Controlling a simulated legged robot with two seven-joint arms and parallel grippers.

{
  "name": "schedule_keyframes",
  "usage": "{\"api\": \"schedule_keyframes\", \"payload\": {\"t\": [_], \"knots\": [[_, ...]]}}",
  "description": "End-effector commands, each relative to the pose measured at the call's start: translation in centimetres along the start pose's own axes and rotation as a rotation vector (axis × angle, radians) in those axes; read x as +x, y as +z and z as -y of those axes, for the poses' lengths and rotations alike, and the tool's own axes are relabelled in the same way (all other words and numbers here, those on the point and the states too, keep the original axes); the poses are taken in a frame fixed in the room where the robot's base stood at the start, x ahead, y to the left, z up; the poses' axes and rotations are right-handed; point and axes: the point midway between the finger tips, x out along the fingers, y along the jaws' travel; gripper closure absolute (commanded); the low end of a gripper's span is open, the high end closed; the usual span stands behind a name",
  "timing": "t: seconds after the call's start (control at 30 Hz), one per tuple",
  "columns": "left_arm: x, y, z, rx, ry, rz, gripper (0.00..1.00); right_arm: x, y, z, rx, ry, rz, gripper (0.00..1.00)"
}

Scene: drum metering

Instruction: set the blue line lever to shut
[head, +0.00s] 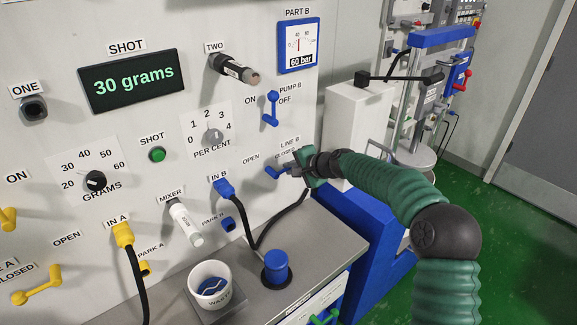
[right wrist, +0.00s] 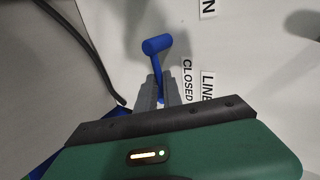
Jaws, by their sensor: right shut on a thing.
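The blue line lever (head: 274,172) is on the wall panel under the LINE B label, between the OPEN and CLOSED labels. In the head view its visible end points left and down, below the labels. My right gripper (head: 291,169) reaches it from the right and hides part of it. In the right wrist view, the blue lever (right wrist: 157,46) rises from between the two grey fingers of the gripper (right wrist: 158,95), which are shut on its stem. The CLOSED label (right wrist: 187,80) is just right of the fingers there. My left gripper is in neither view.
The blue pump B lever (head: 271,109) is above. The IN B plug (head: 223,188) and its black hose are below left. A waste cup (head: 210,283) and a blue-capped container (head: 275,267) stand on the grey ledge. A white box (head: 355,125) is behind my right arm.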

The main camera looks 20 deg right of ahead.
Motion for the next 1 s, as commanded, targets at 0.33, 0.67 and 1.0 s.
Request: {"api": "schedule_keyframes", "payload": {"t": [0.33,0.67,1.0], "knots": [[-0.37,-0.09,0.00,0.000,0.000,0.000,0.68,-0.07,-1.58,-0.29,0.074,-0.009,0.017,1.00],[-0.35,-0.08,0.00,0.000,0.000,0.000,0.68,-0.02,-1.63,-0.38,0.077,-0.008,0.019,1.00],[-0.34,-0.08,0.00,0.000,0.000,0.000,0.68,0.01,-1.48,-0.47,0.076,-0.007,0.023,0.68]]}}
